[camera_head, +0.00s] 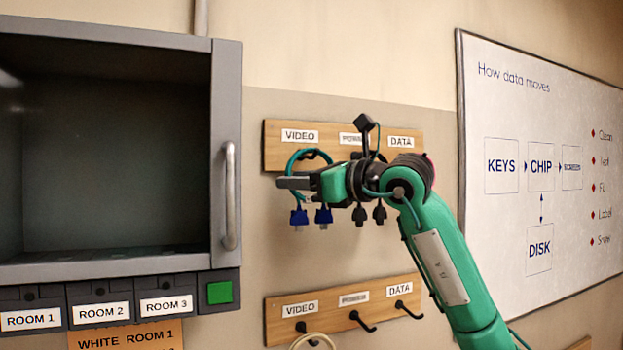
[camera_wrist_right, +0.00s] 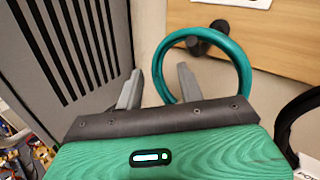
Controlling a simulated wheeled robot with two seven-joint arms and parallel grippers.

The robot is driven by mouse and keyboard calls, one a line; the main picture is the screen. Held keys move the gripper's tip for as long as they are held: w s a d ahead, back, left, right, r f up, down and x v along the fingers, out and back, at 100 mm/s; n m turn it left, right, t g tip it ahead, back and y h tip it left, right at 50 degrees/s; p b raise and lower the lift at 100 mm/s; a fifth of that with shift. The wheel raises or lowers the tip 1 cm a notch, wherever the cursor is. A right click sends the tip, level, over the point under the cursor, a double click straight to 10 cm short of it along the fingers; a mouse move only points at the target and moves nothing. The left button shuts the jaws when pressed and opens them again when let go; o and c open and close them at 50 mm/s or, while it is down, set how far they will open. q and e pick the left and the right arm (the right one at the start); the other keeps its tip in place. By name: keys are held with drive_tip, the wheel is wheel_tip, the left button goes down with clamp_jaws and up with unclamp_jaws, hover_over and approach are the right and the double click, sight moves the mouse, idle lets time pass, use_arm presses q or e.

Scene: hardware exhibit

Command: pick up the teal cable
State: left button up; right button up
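The teal cable (camera_head: 291,160) hangs as a coil from the VIDEO hook of the upper wooden rack, its two blue plugs (camera_head: 323,214) pointing down. In the right wrist view the coil (camera_wrist_right: 246,72) is a ring around a dark hook (camera_wrist_right: 197,45). My right gripper (camera_head: 292,184) is at the coil, in front of the rack. In the right wrist view its fingers (camera_wrist_right: 159,70) are apart, with the coil's left strand seen between them and the right finger overlapping the ring. Contact cannot be told. My left gripper is not in view.
The upper rack (camera_head: 440,125) also holds dark cables with black plugs (camera_head: 360,216), partly behind my gripper. A lower rack (camera_head: 390,285) has a pale cable (camera_head: 314,341) on its VIDEO hook. A grey cabinet (camera_head: 226,120) with a handle stands close on the left; a whiteboard (camera_head: 540,100) is right.

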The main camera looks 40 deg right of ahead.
drive_tip(key=shift+x, duration=1.15)
drive_tip(key=shift+s, duration=0.15)
drive_tip(key=shift+c, duration=0.9)
clamp_jaws()
drive_tip(key=shift+d+r+p, duration=0.15)
drive_tip(key=shift+r+p, duration=0.15)
drive_tip(key=shift+p, duration=0.15)
